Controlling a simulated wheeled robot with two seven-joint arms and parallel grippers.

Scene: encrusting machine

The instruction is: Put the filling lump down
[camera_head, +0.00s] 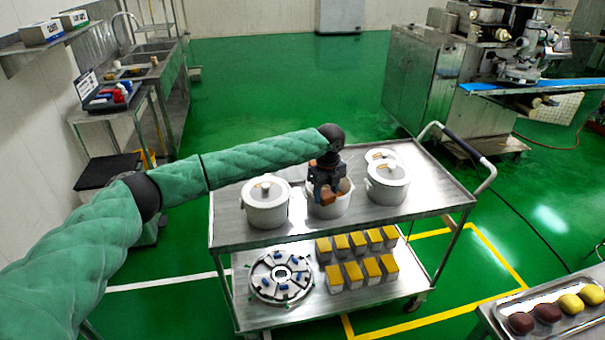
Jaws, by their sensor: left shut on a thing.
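My left arm, in a green sleeve, reaches in from the left over the cart. My left gripper (327,192) points down at the open white pot (330,211) in the middle of the cart's top. It is shut on a brown filling lump (328,197), which shows at the fingertips, at or just above the pot's mouth. The gripper hides part of the lump and of the pot's inside, so I cannot tell whether the lump touches the pot. My right gripper is not in view.
Lidded white pots stand on the cart top (235,230), left (265,205) and right (387,185) of the open one. The lower shelf holds a round plate (281,276) and several yellow-topped boxes (372,268). A tray (540,328) at bottom right holds brown and yellow lumps.

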